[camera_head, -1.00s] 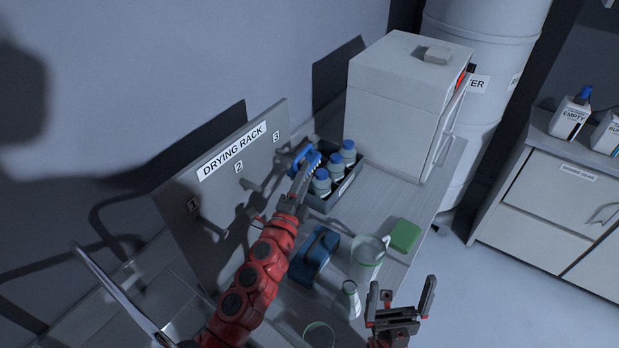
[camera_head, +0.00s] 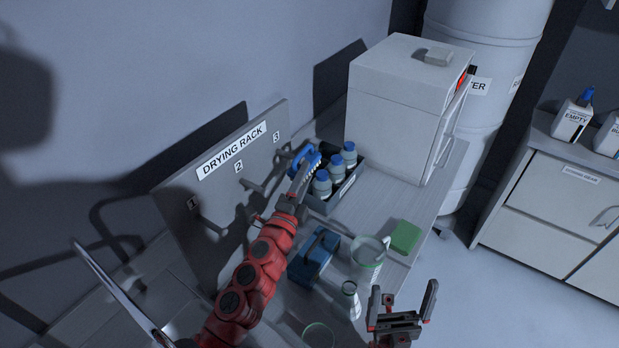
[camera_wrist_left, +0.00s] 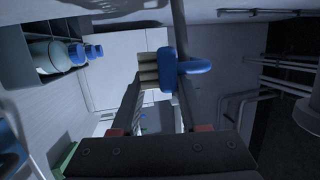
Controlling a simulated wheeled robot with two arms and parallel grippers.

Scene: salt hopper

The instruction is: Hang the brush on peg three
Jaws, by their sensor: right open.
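The blue brush (camera_head: 304,158) with pale bristles is at the tip of my left gripper (camera_head: 297,183), beside the number 3 label on the drying rack. In the left wrist view the brush (camera_wrist_left: 169,69) sits between the ends of the left fingers (camera_wrist_left: 158,88), which appear shut on it. The grey drying rack (camera_head: 226,190) stands upright with labels 1, 2 and 3. Peg three is largely hidden behind the brush, so I cannot tell whether they touch. My right gripper (camera_head: 402,305) is open and empty at the lower right.
A dark crate (camera_head: 346,184) of blue-capped bottles stands close to the brush. A blue container (camera_head: 313,255), clear jug (camera_head: 368,260), green sponge (camera_head: 405,237) and flask (camera_head: 350,300) are on the bench. A white box-shaped appliance (camera_head: 400,115) stands behind.

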